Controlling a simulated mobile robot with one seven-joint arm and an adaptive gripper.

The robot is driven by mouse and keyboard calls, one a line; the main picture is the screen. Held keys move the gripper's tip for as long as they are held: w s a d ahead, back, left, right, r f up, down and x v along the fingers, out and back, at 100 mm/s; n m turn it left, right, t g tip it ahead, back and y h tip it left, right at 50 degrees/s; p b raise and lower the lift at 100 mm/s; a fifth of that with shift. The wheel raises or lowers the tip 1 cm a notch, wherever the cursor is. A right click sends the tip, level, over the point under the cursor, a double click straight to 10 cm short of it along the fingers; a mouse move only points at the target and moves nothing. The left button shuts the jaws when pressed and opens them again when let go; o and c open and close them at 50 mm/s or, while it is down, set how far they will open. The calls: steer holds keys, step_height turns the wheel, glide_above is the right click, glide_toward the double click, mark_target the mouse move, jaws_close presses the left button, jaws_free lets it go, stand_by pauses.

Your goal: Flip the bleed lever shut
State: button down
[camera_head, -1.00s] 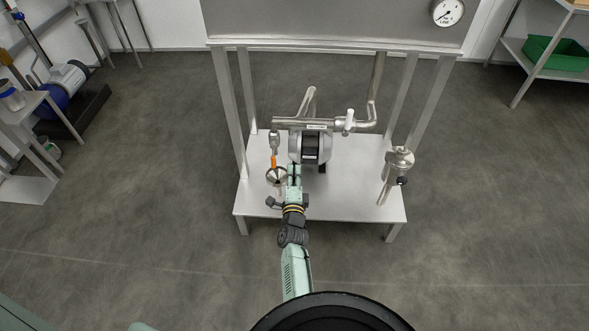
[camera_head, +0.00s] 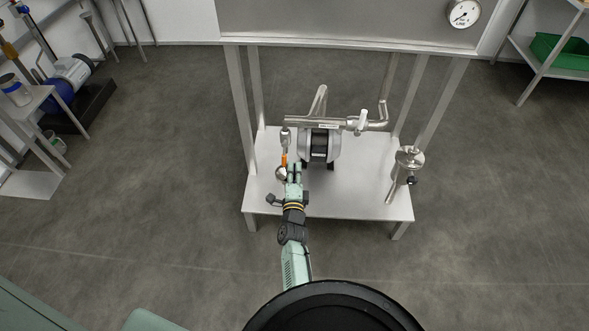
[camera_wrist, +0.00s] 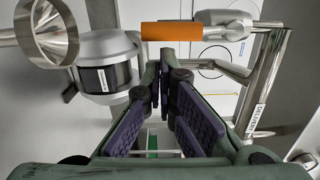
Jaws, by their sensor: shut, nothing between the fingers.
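The bleed lever has an orange handle (camera_head: 284,159) on a small silver valve (camera_head: 286,137) at the left end of the pump pipework. In the head view the handle points down toward me, above a metal funnel (camera_head: 281,173). In the wrist view the orange handle (camera_wrist: 171,31) lies across the top, joined at its right to the silver valve body (camera_wrist: 226,24). My gripper (camera_head: 294,168) is just right of the handle in the head view. In the wrist view the closed purple-padded fingertips (camera_wrist: 164,58) are empty, just below the handle in the picture; contact is unclear.
The pump (camera_head: 319,147) stands close behind and right of my gripper. A pipe with a white handle (camera_head: 363,121) runs above it. A metal strainer-like vessel (camera_head: 409,160) is at the right table edge. The stand's legs (camera_head: 240,110) flank the work area.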

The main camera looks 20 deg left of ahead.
steer(key=shift+s+a+f+m+b, duration=0.1)
steer(key=shift+a+f+m+b, duration=0.1)
steer(key=shift+a+m+b, duration=0.4)
steer(key=s+a+r+m+b, duration=0.1)
steer(key=a+m, duration=0.3)
steer(key=m, duration=0.4)
steer(key=s+a+r+m+b, duration=0.1)
steer(key=a+r+m+b, duration=0.2)
steer(key=m, duration=0.6)
steer(key=shift+s+a+r+m+t+h+b, duration=0.3)
steer(key=shift+s+a+t+b, duration=0.1)
steer(key=shift+a, duration=0.7)
